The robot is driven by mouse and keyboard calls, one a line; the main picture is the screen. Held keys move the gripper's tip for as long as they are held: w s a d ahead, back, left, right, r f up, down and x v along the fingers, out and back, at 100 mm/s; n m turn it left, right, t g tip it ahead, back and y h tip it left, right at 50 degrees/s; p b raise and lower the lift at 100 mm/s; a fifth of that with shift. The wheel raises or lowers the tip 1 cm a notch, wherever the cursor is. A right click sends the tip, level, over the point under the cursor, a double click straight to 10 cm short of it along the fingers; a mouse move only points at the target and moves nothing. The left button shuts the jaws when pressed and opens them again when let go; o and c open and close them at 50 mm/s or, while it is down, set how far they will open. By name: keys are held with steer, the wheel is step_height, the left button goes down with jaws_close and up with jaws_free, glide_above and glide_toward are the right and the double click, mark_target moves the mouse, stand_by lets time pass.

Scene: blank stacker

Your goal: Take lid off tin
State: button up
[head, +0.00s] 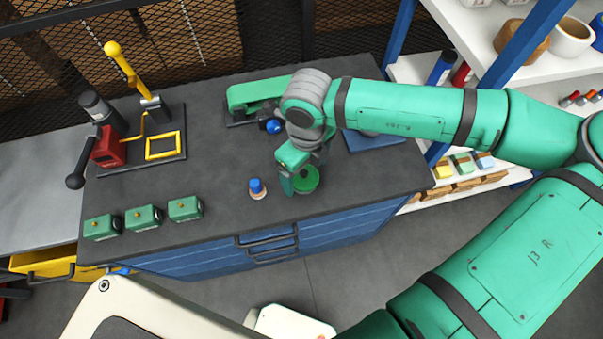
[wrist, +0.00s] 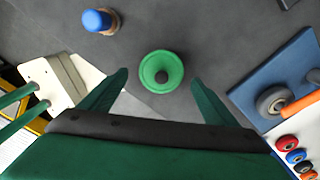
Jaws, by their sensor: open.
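The tin with its green round lid (head: 306,179) stands on the dark workbench near its front edge. The tin's body is hidden under the lid in the wrist view. My gripper (head: 288,180) is beside the lid in the head view. In the wrist view my gripper (wrist: 160,82) is open, with one finger on each side of the lid and apart from it. It holds nothing.
A blue-topped stamp-like piece (head: 257,188) stands left of the lid. Several green blocks (head: 143,218) stand in a row at the front left. A blue board (head: 365,140) lies at the right. A yellow-handled press (head: 150,105) stands at the back left.

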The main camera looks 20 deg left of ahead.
steer(key=shift+f, duration=0.6)
steer(key=c, duration=1.1)
steer(key=shift+r, duration=0.1)
